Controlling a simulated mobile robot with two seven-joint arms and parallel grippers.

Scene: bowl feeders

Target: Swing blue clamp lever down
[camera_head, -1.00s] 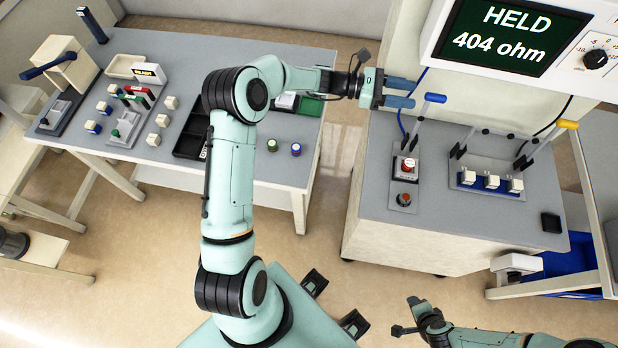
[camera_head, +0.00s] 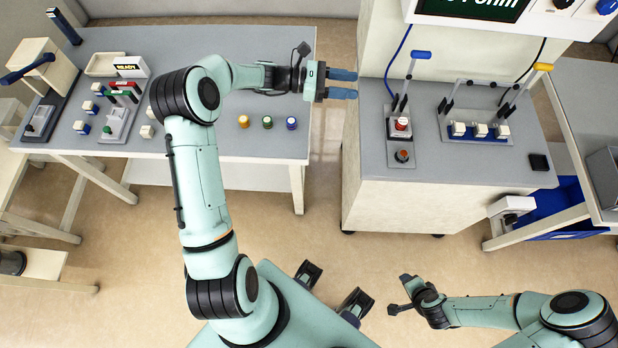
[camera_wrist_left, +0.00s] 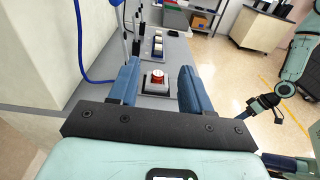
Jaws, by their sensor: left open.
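The blue clamp lever (camera_head: 421,54) stands upright, its blue handle at the top of a metal arm. It is on a small grey fixture (camera_head: 401,153) holding a block with a red round top (camera_head: 402,123). The red top also shows in the left wrist view (camera_wrist_left: 157,78), between and beyond my fingers. My left gripper (camera_head: 356,84) is open and empty, to the left of the lever and apart from it. It points right at the bench's left edge. My right gripper (camera_head: 405,291) is low at the front, away from the bench; its jaw opening is unclear.
A yellow-handled lever (camera_head: 543,67) stands upright to the right, behind several white-topped blocks (camera_head: 480,130). A blue cable (camera_head: 399,55) hangs behind the blue lever. A display (camera_head: 475,8) overhangs the back. A second table (camera_head: 200,60) with small parts is at left, across a gap.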

